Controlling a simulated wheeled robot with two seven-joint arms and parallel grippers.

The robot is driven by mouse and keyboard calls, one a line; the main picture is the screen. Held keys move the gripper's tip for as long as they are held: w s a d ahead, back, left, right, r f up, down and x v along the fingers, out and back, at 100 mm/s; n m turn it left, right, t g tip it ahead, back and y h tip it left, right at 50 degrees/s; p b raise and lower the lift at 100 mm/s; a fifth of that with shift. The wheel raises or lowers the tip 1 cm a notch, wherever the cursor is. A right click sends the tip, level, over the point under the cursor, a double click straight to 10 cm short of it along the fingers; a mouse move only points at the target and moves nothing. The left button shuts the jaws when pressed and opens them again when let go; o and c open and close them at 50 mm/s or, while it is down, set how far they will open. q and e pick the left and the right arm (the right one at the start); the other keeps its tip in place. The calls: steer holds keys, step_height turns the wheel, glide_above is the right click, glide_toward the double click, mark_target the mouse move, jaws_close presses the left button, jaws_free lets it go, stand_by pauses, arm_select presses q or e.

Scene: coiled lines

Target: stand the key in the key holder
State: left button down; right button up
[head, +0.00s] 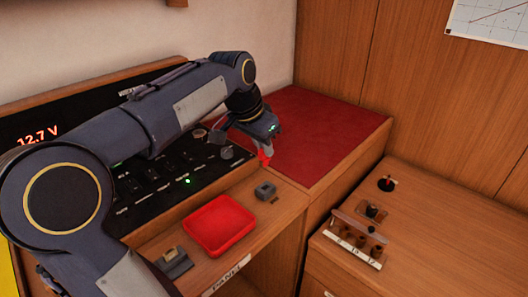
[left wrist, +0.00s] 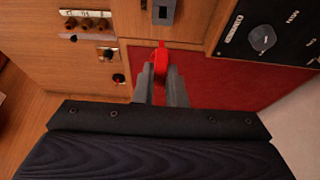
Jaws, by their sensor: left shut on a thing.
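My left gripper (head: 268,140) is shut on the red key (head: 264,157) above the wooden console, near the edge of the red panel. In the left wrist view the red key (left wrist: 160,60) sticks out between the fingertips (left wrist: 160,75); its lower end is hidden by them. A small grey block with a dark recess in its top, which looks like the key holder (head: 265,191), stands on the wooden ledge below the key. It also shows at the top of the left wrist view (left wrist: 163,11), apart from the key. My right gripper is not in view.
A red tray (head: 189,238) lies on the ledge left of the holder. A grey fixture (head: 173,263) stands further left. A black switch panel (head: 135,190) rises behind. At right, a labelled rack (head: 352,254) holds several brown cylinders, near a red-and-black knob (head: 387,184).

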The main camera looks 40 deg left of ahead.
arm_select(q)
steer(key=shift+f+b, duration=2.9)
steer(key=shift+f, duration=0.1)
steer(key=shift+p, duration=0.3)
steer(key=shift+f+b, duration=0.7)
steer(key=shift+f, duration=0.95)
stand_by(1.1)
steer(key=c, duration=1.4)
jaws_free()
steer(key=p+v, duration=0.2)
steer(key=v, duration=0.6)
steer(key=shift+d, duration=0.1)
